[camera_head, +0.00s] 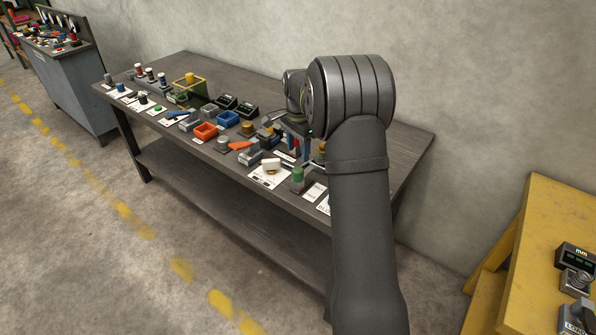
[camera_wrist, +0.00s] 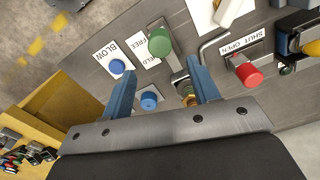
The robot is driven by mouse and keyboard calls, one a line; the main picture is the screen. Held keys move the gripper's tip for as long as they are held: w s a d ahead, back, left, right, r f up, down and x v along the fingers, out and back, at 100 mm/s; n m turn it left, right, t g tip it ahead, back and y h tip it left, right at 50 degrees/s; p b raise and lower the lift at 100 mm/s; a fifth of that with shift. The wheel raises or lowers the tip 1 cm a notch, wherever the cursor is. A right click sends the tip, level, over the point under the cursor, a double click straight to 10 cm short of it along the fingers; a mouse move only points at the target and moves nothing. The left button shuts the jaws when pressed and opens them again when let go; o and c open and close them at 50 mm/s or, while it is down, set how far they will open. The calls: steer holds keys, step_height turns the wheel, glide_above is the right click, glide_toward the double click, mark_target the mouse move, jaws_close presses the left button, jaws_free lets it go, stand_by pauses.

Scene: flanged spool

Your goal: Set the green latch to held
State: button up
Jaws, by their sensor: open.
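The green latch shows in the wrist view as a round green knob (camera_wrist: 159,42) on a grey metal piece. A white label (camera_wrist: 139,50) beside it reads FREE, with a second word partly covered that ends in ELD. I cannot tell which setting the latch is at. In the head view a green upright piece (camera_head: 297,176) near the table's front edge looks like the same latch. My gripper (camera_wrist: 163,84) is open and empty, its two blue fingers apart, with the knob beyond the fingertips. In the head view my gripper (camera_head: 299,146) is over the table, partly hidden by my arm.
Blue knobs (camera_wrist: 117,66) (camera_wrist: 149,101) lie near the left finger, one by a BLOW label. A red knob (camera_wrist: 248,74) with a SHUT/OPEN label is right of the right finger, near a bent grey rod (camera_wrist: 210,42). Orange trays (camera_head: 206,131) and other parts crowd the table.

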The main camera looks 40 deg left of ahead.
mark_target(298, 169)
step_height(298, 169, down, 9)
steer(key=shift+f, duration=0.15)
